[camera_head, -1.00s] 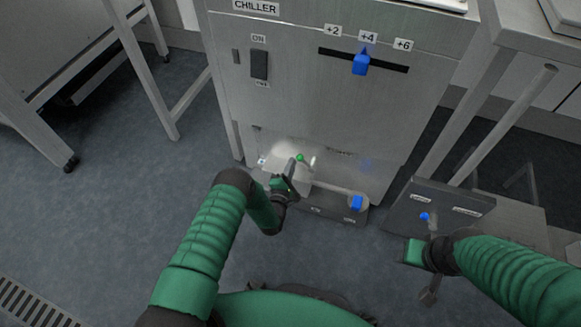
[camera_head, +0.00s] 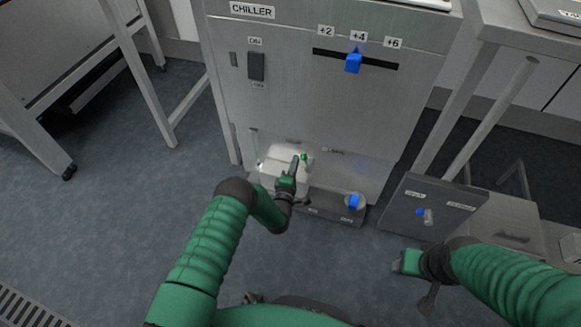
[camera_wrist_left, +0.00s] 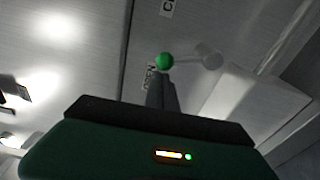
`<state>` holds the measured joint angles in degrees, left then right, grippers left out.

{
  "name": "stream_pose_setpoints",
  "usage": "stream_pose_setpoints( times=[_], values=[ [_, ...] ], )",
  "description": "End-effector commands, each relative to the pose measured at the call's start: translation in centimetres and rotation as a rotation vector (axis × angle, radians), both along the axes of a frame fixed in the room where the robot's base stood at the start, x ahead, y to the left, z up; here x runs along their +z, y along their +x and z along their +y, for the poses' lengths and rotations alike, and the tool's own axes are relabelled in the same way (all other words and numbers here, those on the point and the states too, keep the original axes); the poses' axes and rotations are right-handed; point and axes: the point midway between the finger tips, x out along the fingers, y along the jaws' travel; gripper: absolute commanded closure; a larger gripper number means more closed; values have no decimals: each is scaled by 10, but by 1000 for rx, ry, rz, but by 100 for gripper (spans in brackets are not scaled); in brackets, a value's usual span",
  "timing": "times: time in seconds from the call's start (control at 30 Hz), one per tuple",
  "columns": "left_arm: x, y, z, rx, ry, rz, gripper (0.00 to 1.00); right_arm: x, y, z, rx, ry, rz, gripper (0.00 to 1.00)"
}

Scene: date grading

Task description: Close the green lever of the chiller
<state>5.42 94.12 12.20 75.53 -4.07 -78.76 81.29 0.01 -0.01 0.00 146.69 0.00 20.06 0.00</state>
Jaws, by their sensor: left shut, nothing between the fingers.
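The chiller (camera_head: 300,110) is a steel cabinet in the head view. Its green lever shows as a small green knob (camera_head: 305,157) low on the front, just right of my left gripper's tips. In the left wrist view the green knob (camera_wrist_left: 164,60) is a ball on a grey arm running right, just beyond the fingertips. My left gripper (camera_head: 295,162) is shut and empty, close to the knob; I cannot tell whether they touch. Its dark fingers (camera_wrist_left: 160,92) also show in the wrist view. My right gripper (camera_head: 402,262) is at the lower right; its jaws are unclear.
A blue slider (camera_head: 353,62) and a dark switch (camera_head: 257,67) are higher on the chiller. A blue knob (camera_head: 354,201) is on the low ledge. A dark panel (camera_head: 428,208) with another blue knob stands right. Table legs stand left; the floor between is clear.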

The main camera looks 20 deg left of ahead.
Motion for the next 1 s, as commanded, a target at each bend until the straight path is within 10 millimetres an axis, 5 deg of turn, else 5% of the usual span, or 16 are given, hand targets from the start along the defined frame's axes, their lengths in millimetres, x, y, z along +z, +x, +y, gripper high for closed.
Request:
stream_pose_setpoints(
  times=[0.4, 1.0],
  values=[
    [14, -1, -31, -3, 393, -14, 100, 11, 0, 0, 0, 0, 0, 45],
    [9, -3, -74, -2, 934, -32, 100, 4, 0, 0, 0, 0, 0, 45]
  ],
)
